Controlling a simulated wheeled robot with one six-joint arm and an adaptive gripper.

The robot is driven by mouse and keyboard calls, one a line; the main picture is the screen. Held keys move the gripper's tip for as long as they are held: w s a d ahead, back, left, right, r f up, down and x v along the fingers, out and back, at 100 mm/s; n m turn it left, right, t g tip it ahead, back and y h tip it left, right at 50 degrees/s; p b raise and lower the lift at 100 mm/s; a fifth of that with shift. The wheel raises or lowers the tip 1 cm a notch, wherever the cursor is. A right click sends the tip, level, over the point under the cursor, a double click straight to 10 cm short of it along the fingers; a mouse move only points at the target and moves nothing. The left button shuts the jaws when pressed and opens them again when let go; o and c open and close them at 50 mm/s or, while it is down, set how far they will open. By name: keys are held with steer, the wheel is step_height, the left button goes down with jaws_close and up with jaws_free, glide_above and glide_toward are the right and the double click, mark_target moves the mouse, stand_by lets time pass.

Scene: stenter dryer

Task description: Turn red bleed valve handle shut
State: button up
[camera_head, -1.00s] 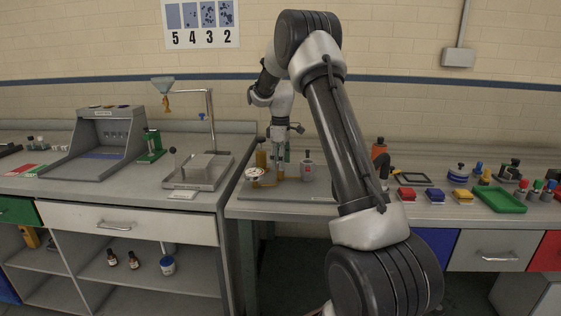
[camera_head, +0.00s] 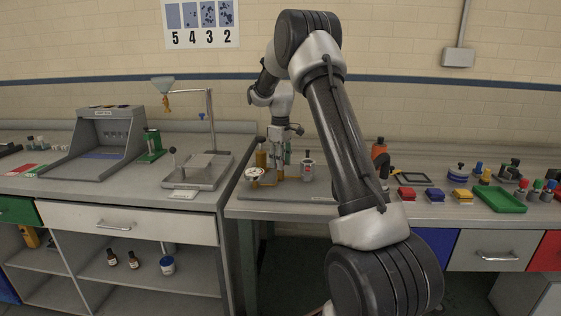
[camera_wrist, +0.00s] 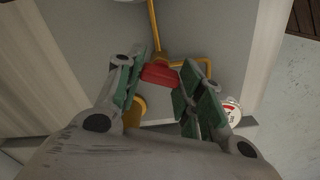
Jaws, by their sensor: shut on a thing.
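The red bleed valve handle (camera_wrist: 160,75) shows in the wrist view between the green finger pads of my gripper (camera_wrist: 158,88). My gripper is shut on it. The handle lies roughly crosswise between the pads, above brass-coloured pipework (camera_wrist: 205,64). In the head view my gripper (camera_head: 280,152) points down at the small valve rig on the bench, and the red handle cannot be made out there. The white gauge (camera_head: 254,173) stands just left of my gripper, and it also shows at the right in the wrist view (camera_wrist: 232,112).
A brass-coloured cylinder (camera_head: 261,157) stands close to the left of my gripper. The left bench holds a metal stand (camera_head: 198,168). A green tray (camera_head: 500,199) lies far right.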

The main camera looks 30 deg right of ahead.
steer(key=m, duration=0.6)
steer(key=shift+m, duration=0.3)
steer(key=m, duration=0.6)
stand_by(0.3)
steer(key=o, duration=1)
steer(key=shift+r, duration=0.1)
step_height(320, 180, up, 12)
steer(key=shift+f, duration=0.1)
